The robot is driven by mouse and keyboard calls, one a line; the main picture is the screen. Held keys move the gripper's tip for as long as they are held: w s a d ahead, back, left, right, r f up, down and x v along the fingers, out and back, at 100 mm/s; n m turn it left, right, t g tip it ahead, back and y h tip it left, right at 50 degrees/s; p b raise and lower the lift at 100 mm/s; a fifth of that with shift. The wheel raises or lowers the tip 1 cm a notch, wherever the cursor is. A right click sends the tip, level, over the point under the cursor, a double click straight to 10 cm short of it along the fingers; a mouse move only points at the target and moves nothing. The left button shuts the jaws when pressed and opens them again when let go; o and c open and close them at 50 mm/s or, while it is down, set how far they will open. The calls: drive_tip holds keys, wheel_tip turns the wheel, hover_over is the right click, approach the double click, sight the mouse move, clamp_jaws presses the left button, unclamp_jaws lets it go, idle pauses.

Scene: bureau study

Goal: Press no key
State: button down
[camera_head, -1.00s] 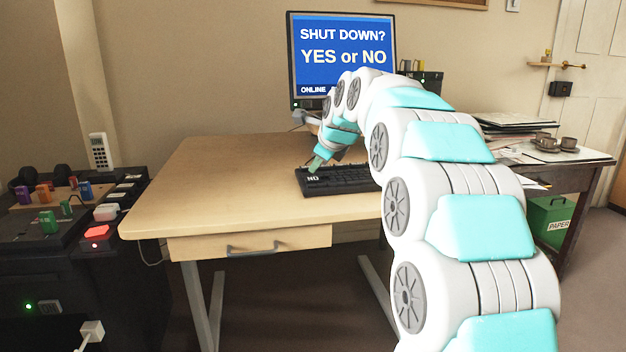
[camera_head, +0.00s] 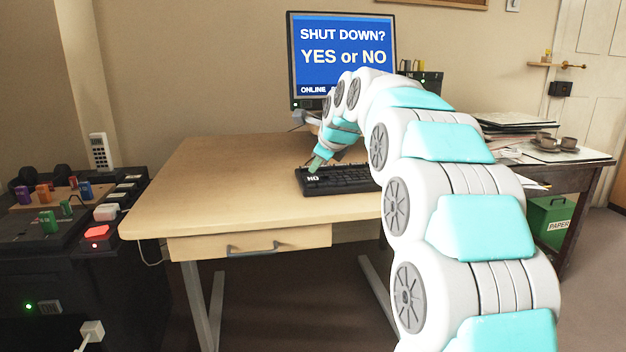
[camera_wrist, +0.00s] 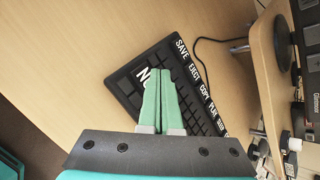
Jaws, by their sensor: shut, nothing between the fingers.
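The black keyboard (camera_head: 345,180) lies on the wooden desk, with a large key marked NO (camera_head: 313,178) at its front left corner. In the wrist view the keyboard (camera_wrist: 192,97) shows a row of keys labelled SAVE, EJECT, COPY and more. The NO key (camera_wrist: 146,76) shows there too, partly covered by my gripper. My gripper (camera_head: 315,168) is shut and empty, pointing down at the NO key. In the wrist view its green fingertips (camera_wrist: 160,74) are together beside the NO lettering. I cannot tell whether they touch the key. The monitor (camera_head: 342,55) reads "SHUT DOWN? YES or NO" and "ONLINE".
The desk top (camera_head: 220,185) is clear left of the keyboard. A dark console (camera_head: 70,240) with coloured blocks and a lit red button (camera_head: 97,231) stands at left. A side table (camera_head: 575,155) with cups and papers stands at right, a green paper bin (camera_head: 550,222) below it.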

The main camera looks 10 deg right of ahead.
sight(316, 180)
drive_tip(key=shift+f, duration=0.2)
drive_tip(key=shift+f, duration=0.25)
drive_tip(key=shift+f+p, duration=0.3)
drive_tip(key=shift+f, duration=0.15)
idle(0.9)
drive_tip(key=shift+r, duration=0.1)
drive_tip(key=shift+r+p, duration=0.8)
drive_tip(key=shift+p, duration=0.1)
drive_tip(key=shift+r+p, duration=2.05)
drive_tip(key=shift+r, duration=0.5)
